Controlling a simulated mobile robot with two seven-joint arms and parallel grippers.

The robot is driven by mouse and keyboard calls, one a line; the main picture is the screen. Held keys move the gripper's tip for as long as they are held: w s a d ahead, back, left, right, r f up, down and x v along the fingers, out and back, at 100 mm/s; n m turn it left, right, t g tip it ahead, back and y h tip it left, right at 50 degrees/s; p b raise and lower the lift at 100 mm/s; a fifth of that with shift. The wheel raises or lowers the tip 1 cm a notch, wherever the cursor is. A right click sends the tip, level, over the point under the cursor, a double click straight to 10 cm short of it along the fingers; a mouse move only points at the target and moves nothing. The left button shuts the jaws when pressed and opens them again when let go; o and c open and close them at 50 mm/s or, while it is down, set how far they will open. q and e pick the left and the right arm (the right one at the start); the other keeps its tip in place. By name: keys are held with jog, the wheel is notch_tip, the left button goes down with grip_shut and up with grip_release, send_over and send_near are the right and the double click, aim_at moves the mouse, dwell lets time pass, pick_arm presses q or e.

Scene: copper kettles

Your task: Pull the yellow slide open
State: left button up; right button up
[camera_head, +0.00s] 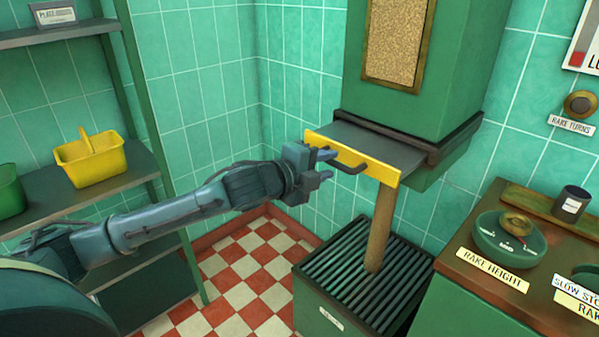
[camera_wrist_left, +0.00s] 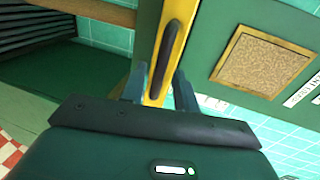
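The yellow slide (camera_head: 352,158) is a yellow front strip with a dark bar handle (camera_head: 351,167). A grey plate (camera_head: 372,144) shows between the strip and the green hopper (camera_head: 405,60). My left gripper (camera_head: 325,164) is at the strip's left part, fingers apart, by the handle's left end. In the left wrist view, the fingers (camera_wrist_left: 160,85) stand on either side of the yellow strip (camera_wrist_left: 150,40) and the dark handle (camera_wrist_left: 170,55), with gaps visible. No firm grip on the handle shows. My right gripper is out of view.
A brown grainy column (camera_head: 380,228) runs from under the slide to a slatted grate (camera_head: 350,275) on a green box. A control panel (camera_head: 500,250) stands at right. Shelves at left hold a yellow basket (camera_head: 92,160). Checkered floor lies between.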

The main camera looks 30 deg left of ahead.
pick_arm(q)
jog(key=b+v, duration=0.1)
jog(key=v, duration=0.9)
jog(key=shift+s, duration=0.1)
